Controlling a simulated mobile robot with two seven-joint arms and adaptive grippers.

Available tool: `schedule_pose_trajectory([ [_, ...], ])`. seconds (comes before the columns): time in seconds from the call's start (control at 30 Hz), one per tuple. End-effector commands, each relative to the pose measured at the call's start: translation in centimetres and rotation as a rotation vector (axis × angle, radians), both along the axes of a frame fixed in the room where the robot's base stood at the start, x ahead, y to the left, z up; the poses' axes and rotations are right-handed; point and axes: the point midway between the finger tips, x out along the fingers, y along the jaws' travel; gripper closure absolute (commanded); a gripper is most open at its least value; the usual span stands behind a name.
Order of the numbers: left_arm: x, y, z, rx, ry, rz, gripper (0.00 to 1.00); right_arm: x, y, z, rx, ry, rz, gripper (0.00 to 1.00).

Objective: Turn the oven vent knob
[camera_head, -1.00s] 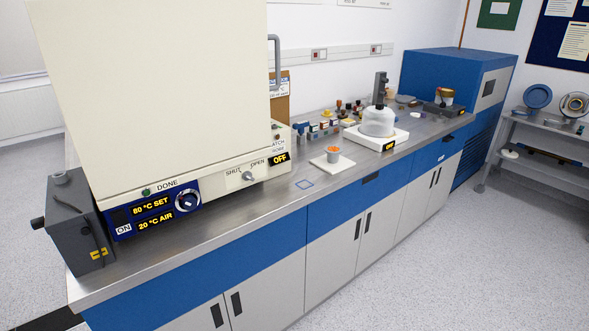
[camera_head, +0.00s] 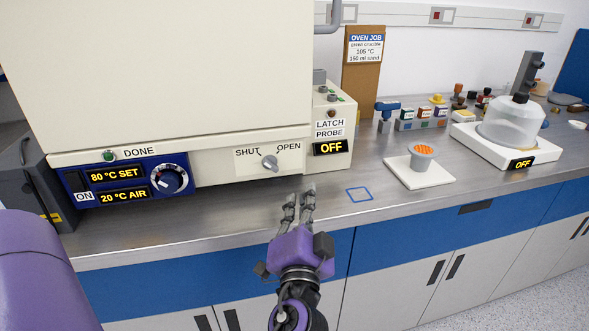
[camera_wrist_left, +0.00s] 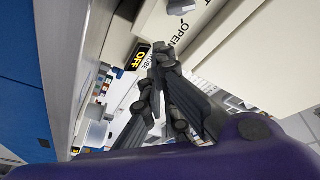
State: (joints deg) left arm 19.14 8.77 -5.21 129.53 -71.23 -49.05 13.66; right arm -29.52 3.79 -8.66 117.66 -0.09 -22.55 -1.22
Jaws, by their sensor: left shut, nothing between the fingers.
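The vent knob (camera_head: 269,162) is a small grey knob on the oven's cream lower front, between the labels SHUT and OPEN. Its pointer leans toward the lower right. My left gripper (camera_head: 300,192) is shut and empty, with its fingertips below and a little right of the knob, apart from it in the picture. In the left wrist view the gripper fingers (camera_wrist_left: 157,62) are together, near the oven front, and a grey knob (camera_wrist_left: 180,6) shows at the top edge. My right gripper is not in view.
A blue panel with a dial (camera_head: 170,180) sits left of the knob. The latch and probe box (camera_head: 331,110) stands to its right. The bench front edge is clear.

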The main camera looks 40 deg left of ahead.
Motion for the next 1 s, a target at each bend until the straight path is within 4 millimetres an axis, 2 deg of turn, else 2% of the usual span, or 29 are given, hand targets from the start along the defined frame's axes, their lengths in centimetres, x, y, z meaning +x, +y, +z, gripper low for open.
schedule_pose_trajectory([
  [0.1, 0.1, 0.4, 2.2, 0.027, -0.056, 0.034, 1.0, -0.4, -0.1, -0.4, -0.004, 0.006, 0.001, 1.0],
  [0.27, 1.3, 1.4, 3.4, 0.034, -0.071, 0.041, 1.0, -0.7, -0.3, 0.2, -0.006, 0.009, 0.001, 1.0],
  [0.67, 7.9, 6.0, 5.4, 0.034, -0.069, 0.039, 1.0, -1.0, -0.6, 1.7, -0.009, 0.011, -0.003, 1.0],
  [0.8, 6.7, 7.1, 3.3, 0.032, -0.061, 0.039, 1.0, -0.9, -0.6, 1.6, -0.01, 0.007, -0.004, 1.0],
  [1.0, 5.9, 7.7, 2.2, 0.031, -0.063, 0.037, 1.0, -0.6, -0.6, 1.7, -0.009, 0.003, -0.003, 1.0],
])
